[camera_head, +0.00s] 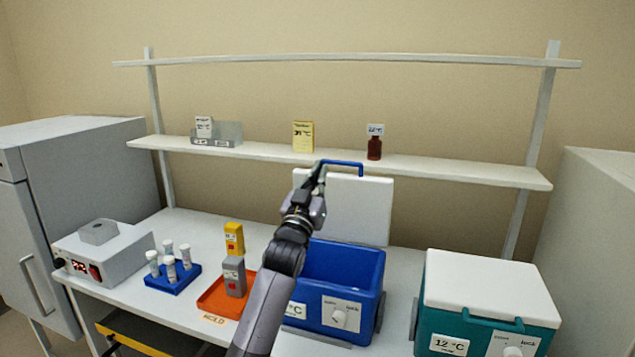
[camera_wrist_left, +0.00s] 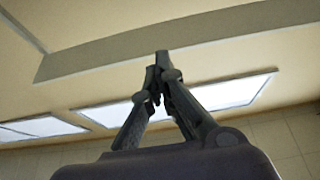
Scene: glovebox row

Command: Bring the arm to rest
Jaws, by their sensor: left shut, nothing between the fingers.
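My left arm reaches up from the bottom centre of the head view. My left gripper (camera_head: 321,170) is raised in front of the open white lid (camera_head: 352,215) of the blue cool box (camera_head: 345,265), close to the lid's blue handle (camera_head: 345,163). I cannot tell whether it touches the handle. In the left wrist view the left gripper (camera_wrist_left: 160,62) points up at the ceiling, fingertips together and nothing between them. My right gripper is in neither view.
A teal cool box (camera_head: 455,343) with a shut white lid stands at right. An orange tray (camera_head: 214,303) holds grey and yellow blocks. A blue tube rack (camera_head: 172,279) and a white device (camera_head: 104,255) stand left. A shelf (camera_head: 455,171) with small containers crosses behind.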

